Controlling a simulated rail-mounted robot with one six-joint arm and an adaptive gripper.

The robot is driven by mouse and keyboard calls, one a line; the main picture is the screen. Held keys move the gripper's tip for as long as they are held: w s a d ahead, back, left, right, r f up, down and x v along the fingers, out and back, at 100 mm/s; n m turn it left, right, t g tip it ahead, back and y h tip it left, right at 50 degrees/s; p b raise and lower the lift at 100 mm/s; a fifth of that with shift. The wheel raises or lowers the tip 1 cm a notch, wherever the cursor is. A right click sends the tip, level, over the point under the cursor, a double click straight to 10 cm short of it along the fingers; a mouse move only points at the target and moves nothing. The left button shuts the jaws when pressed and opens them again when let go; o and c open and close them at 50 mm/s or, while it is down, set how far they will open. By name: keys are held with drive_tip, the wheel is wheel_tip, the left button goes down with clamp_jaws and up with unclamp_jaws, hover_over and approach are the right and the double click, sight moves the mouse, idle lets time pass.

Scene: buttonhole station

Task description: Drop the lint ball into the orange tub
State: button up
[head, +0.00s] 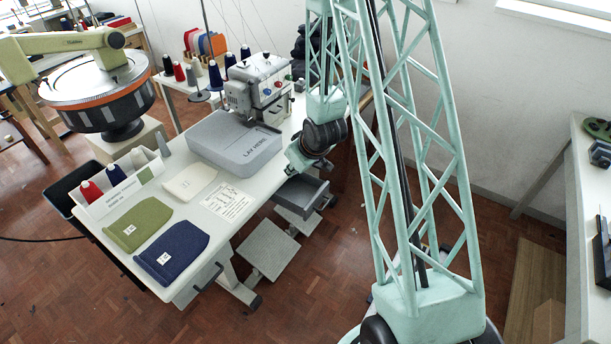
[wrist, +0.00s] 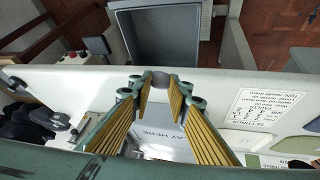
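In the wrist view my gripper (wrist: 160,84) has two fingers with yellow ribbed pads. A small round grey thing (wrist: 160,78), which looks like the lint ball, sits between the fingertips and appears gripped there. It is above the edge of the white table. In the head view the end of my arm hangs beside the table's right edge, near the sewing machine; its fingers and the ball cannot be made out. No orange tub shows in either view.
The white table (head: 232,195) holds a grey "LAY HERE" bed (head: 215,145), a sewing machine (head: 262,85), and green (head: 140,222) and blue (head: 172,253) fabric pieces. An empty grey bin (wrist: 162,40) is just past the table edge. A round orange-banded machine (head: 105,90) stands at left.

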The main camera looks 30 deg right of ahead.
drive_tip(key=w+a+r+m, duration=0.1)
drive_tip(key=a+r, duration=0.3)
drive_tip(key=a, duration=0.5)
drive_tip(key=w+a+r+m+h, duration=0.1)
drive_tip(key=w+a+r+m, duration=0.1)
drive_tip(key=a+r, duration=0.3)
drive_tip(key=shift+w+a+r+h, duration=0.25)
drive_tip(key=shift+w+a, duration=0.2)
drive_tip(key=shift+a, duration=1.7)
drive_tip(key=shift+d, duration=0.15)
